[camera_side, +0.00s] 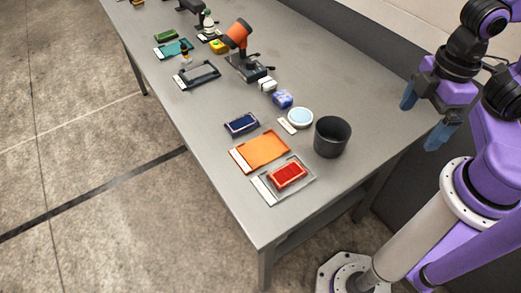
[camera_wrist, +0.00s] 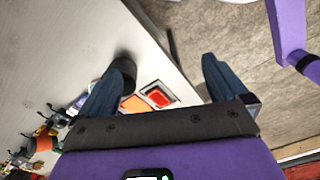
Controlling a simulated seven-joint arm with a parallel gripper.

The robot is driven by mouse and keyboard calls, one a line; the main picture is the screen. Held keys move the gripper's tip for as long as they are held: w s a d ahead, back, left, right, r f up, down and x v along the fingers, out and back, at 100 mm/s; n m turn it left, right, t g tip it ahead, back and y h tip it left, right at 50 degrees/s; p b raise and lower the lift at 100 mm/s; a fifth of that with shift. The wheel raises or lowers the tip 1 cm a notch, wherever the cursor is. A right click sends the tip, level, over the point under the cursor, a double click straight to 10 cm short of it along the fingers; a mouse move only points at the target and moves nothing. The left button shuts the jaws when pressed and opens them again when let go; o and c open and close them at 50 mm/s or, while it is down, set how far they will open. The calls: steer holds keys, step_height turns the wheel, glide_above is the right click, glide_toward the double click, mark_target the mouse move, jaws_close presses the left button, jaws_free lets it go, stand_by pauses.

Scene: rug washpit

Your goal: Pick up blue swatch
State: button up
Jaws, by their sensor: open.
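My gripper (camera_side: 424,115) is open and empty, with blue fingers, raised off to the right of the table's items and well apart from the swatch. In the wrist view my gripper (camera_wrist: 162,68) shows its two fingers wide apart, with the table's near end and bare floor between and beyond them.
An orange tray (camera_side: 275,141) and a red swatch (camera_side: 288,175) on a clear tray (camera_side: 300,196) lie at the table's near end. A dark cup (camera_side: 332,137), a round white dish (camera_side: 300,118) and a blue-white box (camera_side: 282,99) stand close by. An orange-headed device (camera_side: 238,35) stands farther back.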

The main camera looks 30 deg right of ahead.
steer(key=shift+c, duration=1.2)
steer(key=n, duration=0.5)
glide_above(242, 122)
step_height(242, 122, down, 2)
step_height(242, 122, down, 18)
steer(key=shift+r, duration=0.1)
steer(key=c, duration=1.2)
